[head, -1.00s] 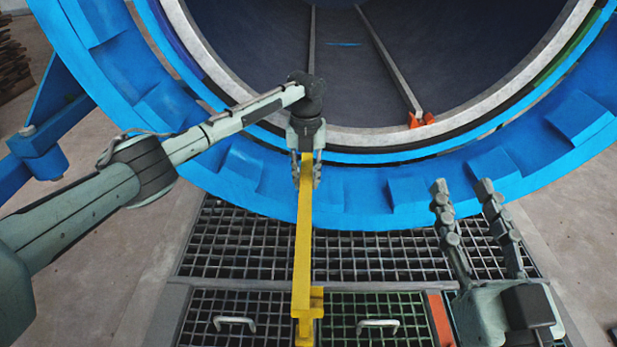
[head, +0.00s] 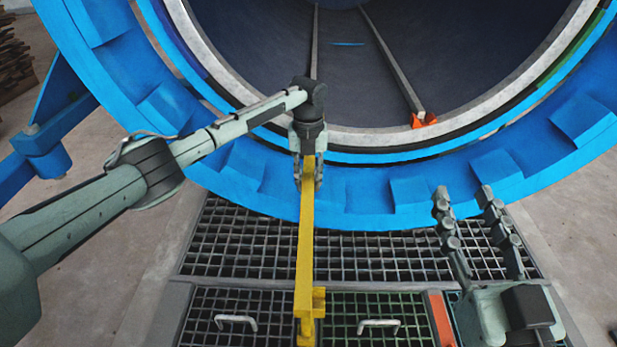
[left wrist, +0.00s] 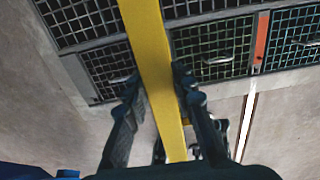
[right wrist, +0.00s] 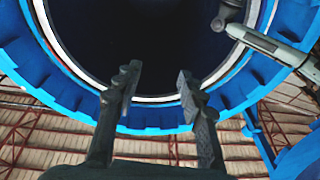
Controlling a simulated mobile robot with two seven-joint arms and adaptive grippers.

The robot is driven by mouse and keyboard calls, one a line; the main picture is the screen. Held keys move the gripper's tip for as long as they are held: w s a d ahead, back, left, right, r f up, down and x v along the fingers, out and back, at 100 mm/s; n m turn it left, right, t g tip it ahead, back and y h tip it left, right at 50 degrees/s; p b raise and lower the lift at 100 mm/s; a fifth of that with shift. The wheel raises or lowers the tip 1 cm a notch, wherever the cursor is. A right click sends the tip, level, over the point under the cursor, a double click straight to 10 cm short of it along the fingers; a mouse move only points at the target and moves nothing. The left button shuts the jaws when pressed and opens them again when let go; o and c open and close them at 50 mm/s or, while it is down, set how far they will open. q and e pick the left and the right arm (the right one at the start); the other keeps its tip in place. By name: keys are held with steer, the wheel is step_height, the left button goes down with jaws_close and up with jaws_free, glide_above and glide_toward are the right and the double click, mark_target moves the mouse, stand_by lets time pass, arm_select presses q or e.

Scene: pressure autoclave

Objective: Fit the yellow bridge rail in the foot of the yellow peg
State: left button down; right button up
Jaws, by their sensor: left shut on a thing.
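The yellow bridge rail (head: 305,235) is a long straight bar that runs from my left gripper toward the bottom of the head view. My left gripper (head: 308,182) is shut on its far end, in front of the blue ring. In the left wrist view the rail (left wrist: 152,45) passes between the two dark fingers (left wrist: 158,82). A yellow block (head: 318,301) shows at the rail's near end; I cannot tell whether it belongs to the rail or to a peg. I cannot make out a separate yellow peg or foot. My right gripper (head: 463,190) is open and empty, to the right.
The blue autoclave ring (head: 350,200) and its dark opening lie ahead. Inside, a track ends at an orange piece (head: 424,119). Below is a dark floor grating (head: 250,245) with metal handles (head: 236,322) and an orange strip (head: 440,318). Bare floor lies on both sides.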

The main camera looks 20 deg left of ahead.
arm_select(q)
steer(key=shift+f+b, duration=0.35)
steer(key=shift+f, duration=0.6)
step_height(320, 180, down, 2)
steer(key=shift+w+f+b, duration=0.1)
steer(key=shift+f+b, duration=0.05)
steer(key=shift+b, duration=0.3)
arm_select(e)
steer(key=r+t, duration=0.1)
steer(key=s+r+t, duration=0.1)
steer(key=r, duration=0.1)
steer(key=r+t+y, duration=0.1)
steer(key=r, duration=0.1)
steer(key=shift+s+d, duration=0.15)
steer(key=shift+s, duration=0.2)
arm_select(q)
steer(key=shift+p, duration=1.05)
arm_select(e)
steer(key=shift+r, duration=1.1)
